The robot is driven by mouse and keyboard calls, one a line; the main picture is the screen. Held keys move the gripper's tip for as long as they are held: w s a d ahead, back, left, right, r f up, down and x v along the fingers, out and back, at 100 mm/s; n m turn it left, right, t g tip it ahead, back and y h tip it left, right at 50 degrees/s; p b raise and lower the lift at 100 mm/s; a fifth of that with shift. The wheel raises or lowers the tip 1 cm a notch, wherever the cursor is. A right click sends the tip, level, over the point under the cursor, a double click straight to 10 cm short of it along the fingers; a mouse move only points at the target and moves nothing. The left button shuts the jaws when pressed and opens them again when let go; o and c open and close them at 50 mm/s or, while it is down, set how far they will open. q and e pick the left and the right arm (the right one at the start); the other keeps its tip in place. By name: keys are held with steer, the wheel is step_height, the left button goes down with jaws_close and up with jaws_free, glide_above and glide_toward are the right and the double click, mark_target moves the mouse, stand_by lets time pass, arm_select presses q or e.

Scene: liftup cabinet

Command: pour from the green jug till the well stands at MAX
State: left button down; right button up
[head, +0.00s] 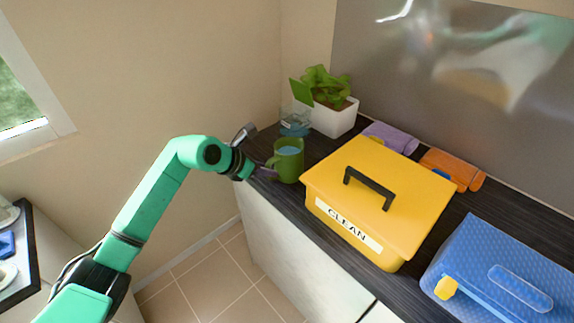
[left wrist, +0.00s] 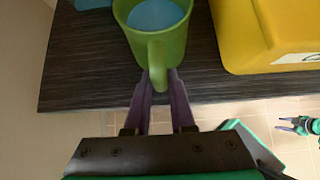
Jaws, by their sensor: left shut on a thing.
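The green jug (head: 289,160) stands upright near the counter's left edge, with blue liquid inside. It also shows at the top of the left wrist view (left wrist: 175,45). My left gripper (head: 266,172) is shut on the jug's handle, its purple fingers (left wrist: 161,84) on both sides of it. A clear well (head: 295,121) with bluish water sits behind the jug, beside the white plant pot (head: 335,118). Its MAX mark and exact level are too small to read. My right gripper (left wrist: 290,125) shows small at the right of the left wrist view, fingers apart and empty.
A yellow box (head: 385,190) labelled CLEAN, with a black handle, stands right of the jug. Purple (head: 392,137) and orange (head: 452,168) rolls lie behind it. A blue case (head: 500,270) is at the front right. A steel panel (head: 450,90) backs the counter.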

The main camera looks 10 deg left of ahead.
arm_select(q)
steer(key=shift+r, duration=0.4)
steer(key=shift+r+p, duration=1.8)
steer(key=shift+r, duration=0.75)
steer(key=c, duration=1.4)
jaws_free()
jaws_close()
